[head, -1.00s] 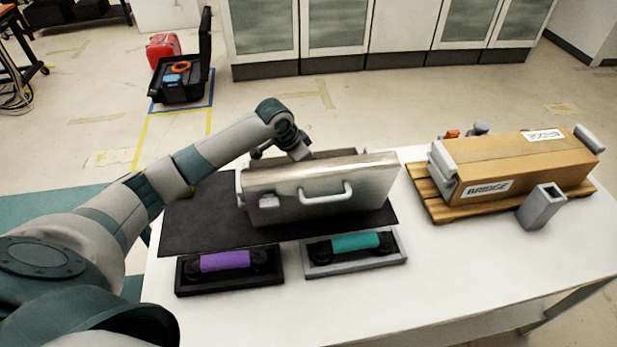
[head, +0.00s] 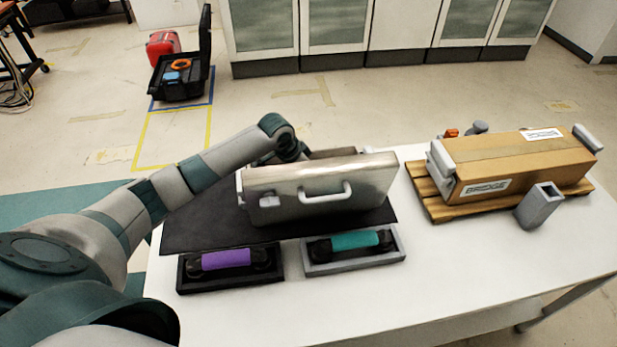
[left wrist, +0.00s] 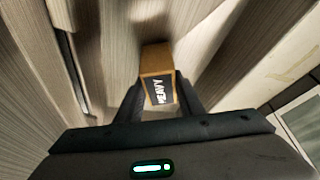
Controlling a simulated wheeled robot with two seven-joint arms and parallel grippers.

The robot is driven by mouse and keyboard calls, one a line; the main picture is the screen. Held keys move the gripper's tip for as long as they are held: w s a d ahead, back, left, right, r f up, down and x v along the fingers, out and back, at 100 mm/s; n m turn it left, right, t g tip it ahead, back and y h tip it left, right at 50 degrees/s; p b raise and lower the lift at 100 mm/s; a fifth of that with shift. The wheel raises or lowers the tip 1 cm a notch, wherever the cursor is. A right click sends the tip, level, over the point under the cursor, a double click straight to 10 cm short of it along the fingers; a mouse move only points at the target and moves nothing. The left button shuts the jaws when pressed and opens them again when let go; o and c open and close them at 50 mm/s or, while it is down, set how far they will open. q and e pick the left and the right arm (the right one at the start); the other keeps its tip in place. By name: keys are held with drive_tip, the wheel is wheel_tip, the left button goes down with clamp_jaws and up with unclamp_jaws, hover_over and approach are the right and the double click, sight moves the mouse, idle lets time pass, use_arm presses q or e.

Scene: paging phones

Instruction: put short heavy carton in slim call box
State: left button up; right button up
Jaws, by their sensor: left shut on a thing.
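A small brown carton (left wrist: 156,58) with a black label reading HEAVY shows in the left wrist view. My left gripper (left wrist: 158,100) is shut on it, with a finger on either side. Grey ribbed walls surround the carton there. In the head view a silver case (head: 280,182) with a front handle stands on a black mat (head: 200,225). My left arm reaches behind its front panel, which hides the gripper and carton. The names do not tell me whether this case is the slim call box. My right gripper is not in view.
Two trays lie in front of the mat: a black one with a purple-gripped handset (head: 223,260) and a grey one with a teal one (head: 356,242). At right, a large BRIDGE carton (head: 530,165) lies on a wooden pallet (head: 430,199), beside a grey square tube (head: 540,206). The table front is clear.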

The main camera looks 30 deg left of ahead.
use_arm(q)
drive_tip(key=o, duration=1.3)
drive_tip(key=shift+f, duration=0.1)
drive_tip(key=shift+o, duration=0.2)
drive_tip(key=b+v, duration=0.2)
drive_tip(key=v, duration=1)
drive_tip(key=shift+b, duration=0.3)
